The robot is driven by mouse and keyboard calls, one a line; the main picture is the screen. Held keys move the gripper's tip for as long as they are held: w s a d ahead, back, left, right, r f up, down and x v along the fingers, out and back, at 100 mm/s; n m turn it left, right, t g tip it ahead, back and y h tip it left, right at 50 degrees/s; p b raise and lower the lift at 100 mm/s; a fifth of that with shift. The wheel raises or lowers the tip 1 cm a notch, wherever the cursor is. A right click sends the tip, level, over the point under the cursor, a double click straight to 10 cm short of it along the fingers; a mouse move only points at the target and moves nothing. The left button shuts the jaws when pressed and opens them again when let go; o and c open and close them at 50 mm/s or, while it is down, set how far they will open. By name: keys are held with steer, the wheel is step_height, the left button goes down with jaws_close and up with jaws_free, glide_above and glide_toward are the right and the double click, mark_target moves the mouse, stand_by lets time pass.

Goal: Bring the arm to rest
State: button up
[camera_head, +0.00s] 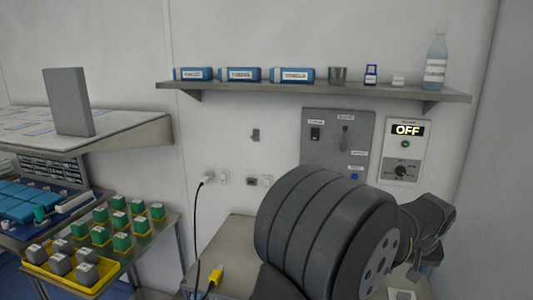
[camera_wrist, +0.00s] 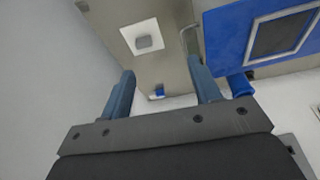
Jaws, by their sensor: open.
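My gripper (camera_wrist: 162,78) shows in the wrist view with its two blue-grey fingers spread apart. It is open, and nothing is between the fingers. In the head view my dark grey arm fills the lower right, in front of the wall and a low table. The fingers cannot be made out in that view.
A wall shelf (camera_head: 310,88) with boxes and a bottle (camera_head: 436,62) runs above the arm. Behind the arm are a grey switch panel (camera_head: 327,148) and a panel reading OFF (camera_head: 407,130). A yellow tray (camera_head: 85,287) holds grey blocks at left. A blue panel (camera_wrist: 228,45) is near the fingers.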

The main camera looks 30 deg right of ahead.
steer(key=w+a+r, duration=0.4)
steer(key=w+a, duration=0.4)
steer(key=w, duration=0.1)
steer(key=w+f, duration=0.2)
steer(key=w, duration=0.1)
steer(key=w+f, duration=0.2)
steer(key=w, duration=0.2)
steer(key=w+a+f, duration=0.1)
steer(key=w, duration=0.2)
steer(key=shift+w+a+f, duration=0.1)
steer(key=shift+w+f, duration=0.05)
steer(key=shift+f, duration=0.25)
stand_by(1.5)
